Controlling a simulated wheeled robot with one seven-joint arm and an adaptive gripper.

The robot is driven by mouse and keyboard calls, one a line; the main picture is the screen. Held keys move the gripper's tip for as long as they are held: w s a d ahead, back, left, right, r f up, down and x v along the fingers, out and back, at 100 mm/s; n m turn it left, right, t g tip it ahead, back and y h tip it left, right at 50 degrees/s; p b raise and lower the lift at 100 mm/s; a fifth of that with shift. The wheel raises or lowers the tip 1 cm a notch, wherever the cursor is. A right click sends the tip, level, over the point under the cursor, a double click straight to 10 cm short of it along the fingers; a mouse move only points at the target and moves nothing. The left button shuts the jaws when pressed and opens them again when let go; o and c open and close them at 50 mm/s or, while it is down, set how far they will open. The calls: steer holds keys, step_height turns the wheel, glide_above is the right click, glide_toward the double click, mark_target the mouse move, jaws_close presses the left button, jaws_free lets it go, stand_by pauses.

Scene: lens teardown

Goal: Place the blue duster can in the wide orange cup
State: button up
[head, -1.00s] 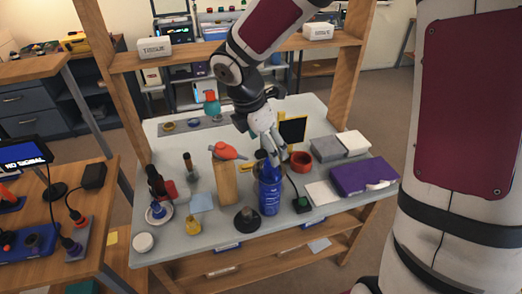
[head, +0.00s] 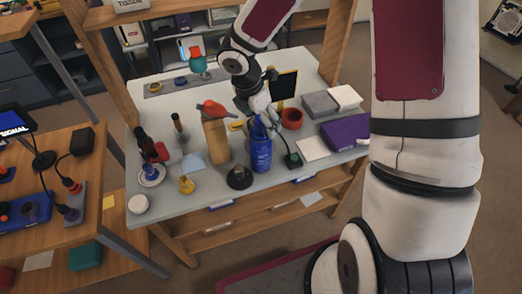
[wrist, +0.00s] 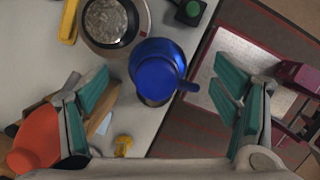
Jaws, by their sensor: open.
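The blue duster can (head: 261,152) stands upright near the front edge of the grey-topped bench. In the wrist view its round blue top (wrist: 157,75) lies between my spread fingers, apart from both. My gripper (head: 262,115) is open above the can, pointing down; the pads show wide apart in the wrist view (wrist: 162,92). The wide orange cup (head: 291,119) is a low, red-orange round cup behind and to the right of the can. I cannot make out this cup in the wrist view.
A wooden block (head: 216,141) with an orange-topped item stands left of the can. A black round-based item (head: 240,177) is at front left. A green-button box (head: 293,160) sits right. A round container (wrist: 110,20) is close to the can. A purple box (head: 345,132) is farther right.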

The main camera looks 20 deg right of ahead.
mark_target(262, 147)
steer(key=shift+x, duration=1.9)
steer(key=shift+w+a, duration=0.1)
steer(key=shift+w, duration=0.05)
